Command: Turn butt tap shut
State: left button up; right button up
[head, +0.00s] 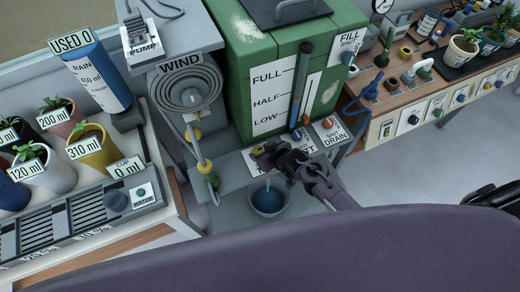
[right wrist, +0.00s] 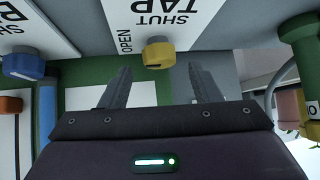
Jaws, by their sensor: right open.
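The green water butt (head: 262,75) has a gauge marked FULL, HALF and LOW. The yellow tap knob (right wrist: 158,52) shows in the right wrist view below a card (right wrist: 150,18) reading TAP, SHUT and OPEN. In the head view my right gripper (head: 268,153) is at the butt's front and hides much of the knob and card. In the right wrist view its two fingers (right wrist: 158,78) are apart, with the knob just beyond and between their tips. I cannot tell whether they touch it, nor which way it is turned. My left gripper is not in view.
A blue bowl (head: 268,200) stands below my right gripper. A DRAIN knob (head: 326,123) is to its right, and a blue knob shows in the wrist view (right wrist: 22,65). A coiled hose (head: 187,88) and potted seedlings (head: 95,150) are at left; a bench (head: 430,105) is at right.

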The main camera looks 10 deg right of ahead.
aim_at(258, 151)
jog(key=shift+x, duration=1.25)
jog(key=shift+c, duration=0.4)
jog(key=c, duration=0.9)
